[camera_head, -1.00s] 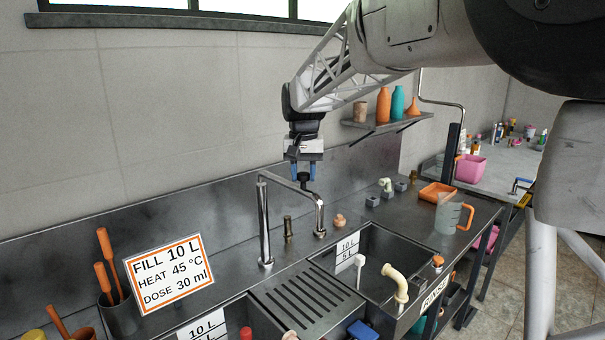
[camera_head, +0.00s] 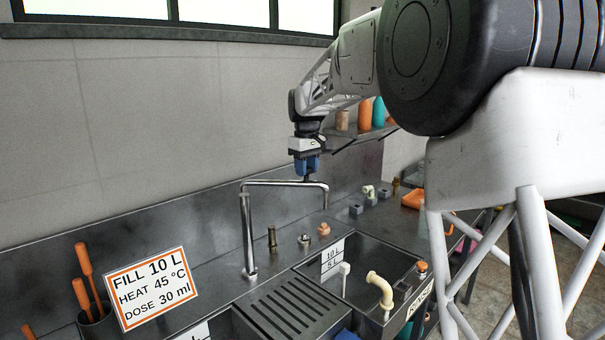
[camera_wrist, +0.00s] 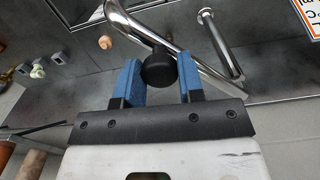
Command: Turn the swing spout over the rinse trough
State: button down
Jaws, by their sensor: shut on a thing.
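The chrome swing spout (camera_head: 285,183) rises from an upright pipe on the steel counter. Its arm runs to the right in the head view, nearly level, and its tip bends down behind the rinse trough. My gripper (camera_head: 306,172) points down at the spout arm near its outer end. In the wrist view, the blue fingers of my gripper (camera_wrist: 158,82) are shut on a round black knob (camera_wrist: 158,68) at the spout (camera_wrist: 175,50). The rinse trough (camera_head: 400,262) is the right-hand basin, with a 10 L / 5 L level label inside. The spout tip appears over the back deck, not clearly over the trough.
A slotted drainboard (camera_head: 292,308) lies left of the trough. A cream bent pipe (camera_head: 380,287) stands at the trough's front. Small fittings (camera_head: 304,240) stand on the back deck. A fill sign (camera_head: 150,288) and orange-handled tools (camera_head: 85,270) are at left. A shelf with bottles (camera_head: 365,115) hangs behind.

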jog(key=shift+w+a+n, duration=0.1)
jog(key=shift+w+n, duration=1.2)
jog(key=shift+w, duration=0.9)
jog(key=c, duration=0.8)
grip_release()
jog(key=shift+o, duration=0.2)
jog(key=shift+r, duration=0.1)
notch_tip(320, 180, up, 8)
